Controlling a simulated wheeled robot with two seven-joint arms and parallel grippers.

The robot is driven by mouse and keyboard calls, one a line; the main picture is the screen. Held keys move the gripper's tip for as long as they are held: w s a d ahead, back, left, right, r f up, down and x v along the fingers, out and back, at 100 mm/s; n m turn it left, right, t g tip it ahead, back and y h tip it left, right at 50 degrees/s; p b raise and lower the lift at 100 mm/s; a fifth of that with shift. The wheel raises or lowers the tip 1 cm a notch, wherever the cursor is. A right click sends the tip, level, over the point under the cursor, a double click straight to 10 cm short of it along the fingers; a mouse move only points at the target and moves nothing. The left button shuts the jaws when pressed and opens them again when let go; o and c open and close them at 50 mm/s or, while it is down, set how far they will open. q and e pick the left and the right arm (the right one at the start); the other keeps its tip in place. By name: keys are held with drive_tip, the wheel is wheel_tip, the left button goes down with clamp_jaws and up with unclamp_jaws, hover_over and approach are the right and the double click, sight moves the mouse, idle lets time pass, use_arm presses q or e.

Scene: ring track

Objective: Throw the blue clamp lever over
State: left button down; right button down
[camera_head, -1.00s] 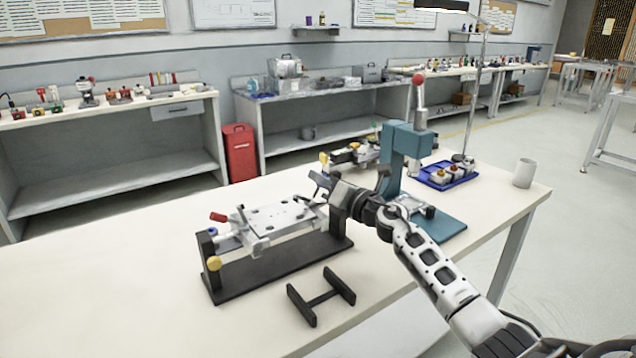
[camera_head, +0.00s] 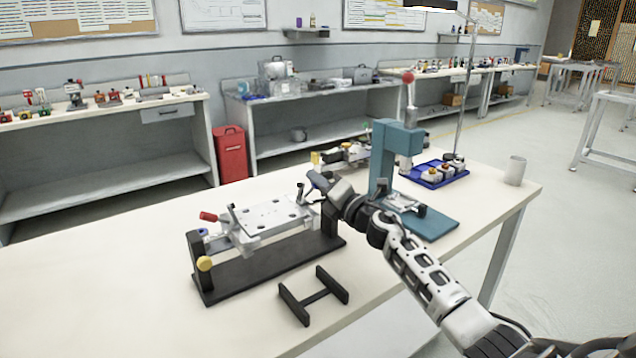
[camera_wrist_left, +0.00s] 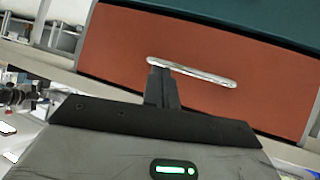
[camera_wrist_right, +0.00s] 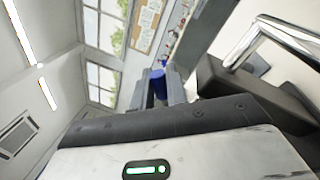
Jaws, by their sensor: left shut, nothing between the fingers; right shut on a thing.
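The clamp fixture (camera_head: 262,268) is a black base carrying a grey plate (camera_head: 268,214), on the near side of the white table. A red-handled lever (camera_head: 208,217) is at its left end. My right gripper (camera_head: 316,182) is at the fixture's right end, above the plate's level. In the right wrist view, the blue clamp lever (camera_wrist_right: 157,75) shows between the fingertips, and the gripper is shut on it. Most of the lever is hidden by the fingers. My left gripper (camera_wrist_left: 161,75) is shut and empty, in front of an orange-red drawer front; it is out of the head view.
A teal press (camera_head: 382,160) stands right of my right gripper, close behind the forearm. A blue tray (camera_head: 425,181) and a white cup (camera_head: 516,171) are farther right. A black H-shaped stand (camera_head: 314,296) lies in front of the fixture. The table's left part is clear.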

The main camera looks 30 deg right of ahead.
drive_tip(key=shift+f, duration=0.1)
drive_tip(key=c, duration=1.5)
unclamp_jaws()
drive_tip(key=shift+o, duration=0.2)
